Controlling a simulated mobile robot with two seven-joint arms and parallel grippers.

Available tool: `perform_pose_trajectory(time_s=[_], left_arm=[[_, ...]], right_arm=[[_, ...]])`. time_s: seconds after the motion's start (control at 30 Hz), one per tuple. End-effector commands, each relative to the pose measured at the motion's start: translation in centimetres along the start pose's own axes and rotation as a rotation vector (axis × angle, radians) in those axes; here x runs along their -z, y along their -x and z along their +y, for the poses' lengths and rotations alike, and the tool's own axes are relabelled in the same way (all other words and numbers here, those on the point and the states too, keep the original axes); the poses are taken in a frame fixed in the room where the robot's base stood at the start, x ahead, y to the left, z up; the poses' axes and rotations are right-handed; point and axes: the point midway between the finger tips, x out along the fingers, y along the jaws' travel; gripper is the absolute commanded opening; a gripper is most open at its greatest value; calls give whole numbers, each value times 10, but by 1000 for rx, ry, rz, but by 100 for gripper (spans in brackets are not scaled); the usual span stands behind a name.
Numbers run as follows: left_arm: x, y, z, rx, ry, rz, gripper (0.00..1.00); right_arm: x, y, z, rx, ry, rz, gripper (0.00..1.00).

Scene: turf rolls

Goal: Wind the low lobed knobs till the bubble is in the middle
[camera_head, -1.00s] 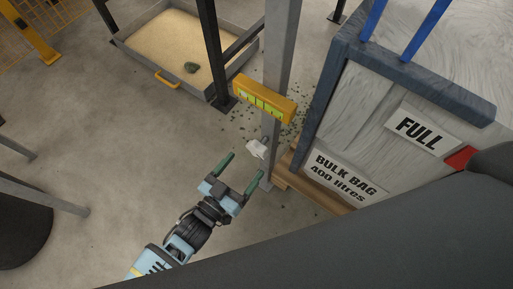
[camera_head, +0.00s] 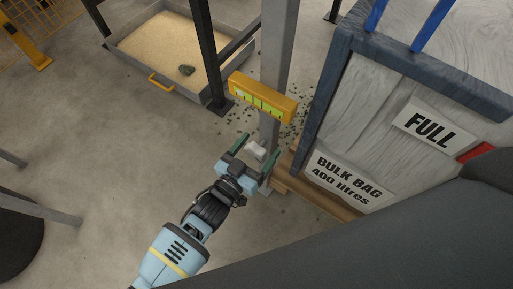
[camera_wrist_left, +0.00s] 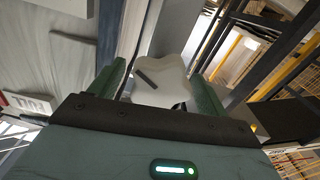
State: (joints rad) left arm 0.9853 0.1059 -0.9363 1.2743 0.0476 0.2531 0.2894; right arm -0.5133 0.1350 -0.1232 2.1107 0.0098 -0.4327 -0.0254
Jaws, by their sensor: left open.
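A yellow spirit level (camera_head: 262,97) with a bright green vial is fixed across a grey steel post (camera_head: 278,45); I cannot make out where its bubble sits. A low white lobed knob (camera_head: 257,149) is on the post below the level. My left gripper (camera_head: 256,147) is open, with its green fingers on either side of the knob. In the left wrist view the knob (camera_wrist_left: 162,78) fills the gap between the fingers, with a dark mark on its face; I cannot tell whether the fingers touch it. My right gripper is not seen. No other knob is clearly visible.
A bulk bag crate (camera_head: 345,135) labelled FULL stands close on the right, on a wooden pallet (camera_head: 322,196). A sand tray (camera_head: 140,47) with a yellow handle lies at the back left. Dark posts stand near it.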

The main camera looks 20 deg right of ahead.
Motion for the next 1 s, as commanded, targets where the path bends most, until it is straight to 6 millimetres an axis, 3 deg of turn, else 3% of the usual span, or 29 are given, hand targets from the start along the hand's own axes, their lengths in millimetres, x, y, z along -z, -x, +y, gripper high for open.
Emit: perform_pose_trajectory(time_s=[0.27,0.6,1.0], left_arm=[[0,-1,0,0,0,-1,75],[0,-1,0,0,0,0,32],[0,0,0,0,-84,-1,32]], right_arm=[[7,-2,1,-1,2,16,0],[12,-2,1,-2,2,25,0],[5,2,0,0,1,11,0]])
